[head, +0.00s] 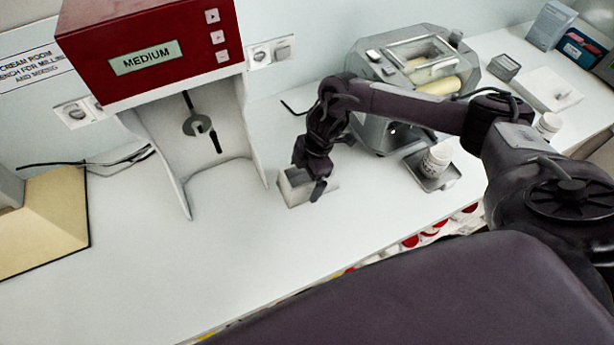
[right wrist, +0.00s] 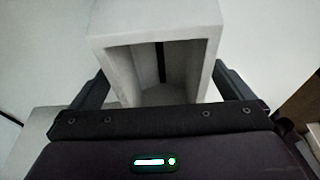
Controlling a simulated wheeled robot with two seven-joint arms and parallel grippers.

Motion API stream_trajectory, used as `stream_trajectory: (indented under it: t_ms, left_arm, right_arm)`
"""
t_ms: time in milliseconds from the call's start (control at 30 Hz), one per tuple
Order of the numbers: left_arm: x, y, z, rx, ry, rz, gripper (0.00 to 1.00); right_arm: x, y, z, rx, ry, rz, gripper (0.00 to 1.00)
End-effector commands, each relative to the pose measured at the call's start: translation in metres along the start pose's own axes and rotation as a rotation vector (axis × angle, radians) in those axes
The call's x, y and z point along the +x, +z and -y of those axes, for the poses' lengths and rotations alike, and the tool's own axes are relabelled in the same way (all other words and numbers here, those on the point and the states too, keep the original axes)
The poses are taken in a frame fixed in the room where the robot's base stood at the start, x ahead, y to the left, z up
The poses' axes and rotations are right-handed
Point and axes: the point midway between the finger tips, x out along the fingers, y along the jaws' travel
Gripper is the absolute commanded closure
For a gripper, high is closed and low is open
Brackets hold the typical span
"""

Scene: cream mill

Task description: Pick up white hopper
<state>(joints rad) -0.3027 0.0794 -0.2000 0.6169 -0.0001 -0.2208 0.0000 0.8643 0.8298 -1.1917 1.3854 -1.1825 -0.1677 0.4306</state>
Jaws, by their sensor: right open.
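The white hopper (head: 292,189) is a small open box standing on the white bench, right of the red-topped machine. In the right wrist view the hopper (right wrist: 205,30) fills the upper middle, with its hollow inside facing me. My right gripper (head: 310,182) is at the hopper from above. In the right wrist view its two open fingers (right wrist: 155,88) lie one on each side of the hopper. I cannot tell whether they touch its walls. My left gripper is not in view.
The red-topped machine (head: 150,45) reads "MEDIUM". A grey mill (head: 410,70) with rollers stands behind my right arm. A white jar (head: 436,158) sits on a small tray (head: 448,181). The bench (head: 180,270) is clear at the front left.

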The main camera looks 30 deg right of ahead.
Motion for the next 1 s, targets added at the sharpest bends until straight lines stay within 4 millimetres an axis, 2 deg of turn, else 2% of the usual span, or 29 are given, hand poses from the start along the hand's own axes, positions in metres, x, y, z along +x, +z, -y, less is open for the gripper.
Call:
stream_trajectory:
  t_ms: [100, 167, 500, 967, 1000]
  left_arm:
    - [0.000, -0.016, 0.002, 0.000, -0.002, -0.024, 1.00]
    - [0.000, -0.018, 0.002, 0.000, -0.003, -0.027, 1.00]
    - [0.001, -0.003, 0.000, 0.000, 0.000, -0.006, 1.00]
    - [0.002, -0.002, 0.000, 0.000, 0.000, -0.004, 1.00]
    - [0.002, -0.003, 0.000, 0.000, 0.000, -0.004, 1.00]
  right_arm:
    - [0.001, 0.000, 0.000, 0.000, 0.001, 0.000, 0.00]
    - [0.001, 0.000, 0.000, 0.000, 0.001, 0.000, 0.00]
    - [0.003, 0.001, 0.000, 0.000, 0.000, 0.000, 0.00]
    - [0.005, 0.002, 0.000, 0.000, 0.001, 0.000, 0.00]
    - [0.005, 0.002, 0.000, 0.000, 0.001, 0.000, 0.05]
